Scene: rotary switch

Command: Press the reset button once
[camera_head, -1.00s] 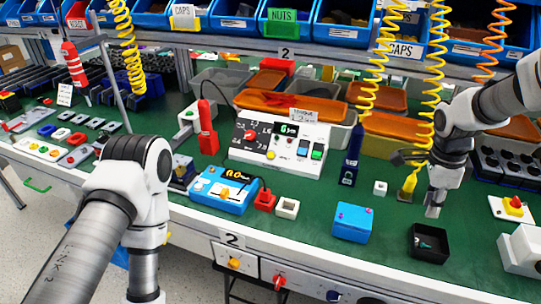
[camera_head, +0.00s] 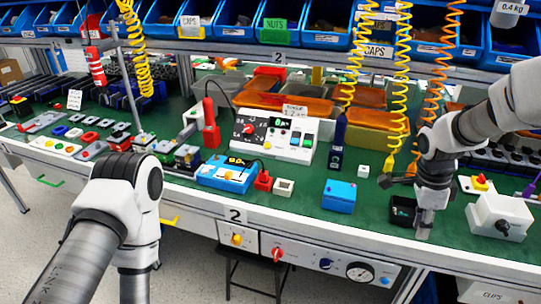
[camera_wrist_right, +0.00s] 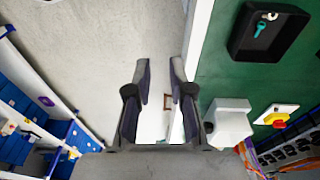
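No button's label reads as reset, so I cannot tell which one it is. The white instrument box (camera_head: 258,151) has a red dial and several coloured buttons. A panel under the table's front edge holds a yellow control (camera_head: 237,239), a red knob (camera_head: 278,254), a blue round control (camera_head: 326,264) and a small light blue control (camera_head: 386,281). My right gripper (camera_head: 424,234) hangs at the front of the black tray. In the right wrist view its two fingers (camera_wrist_right: 160,85) are apart with nothing between them. My left arm shows at lower left; its gripper is out of frame.
The black tray (camera_head: 402,224) holds small parts. A blue box (camera_head: 339,196) stands left of it. A white box with a black rotary knob (camera_head: 500,216) and a red button on a yellow base (camera_head: 480,183) stand to the right. Coiled hoses (camera_head: 400,90) hang nearby.

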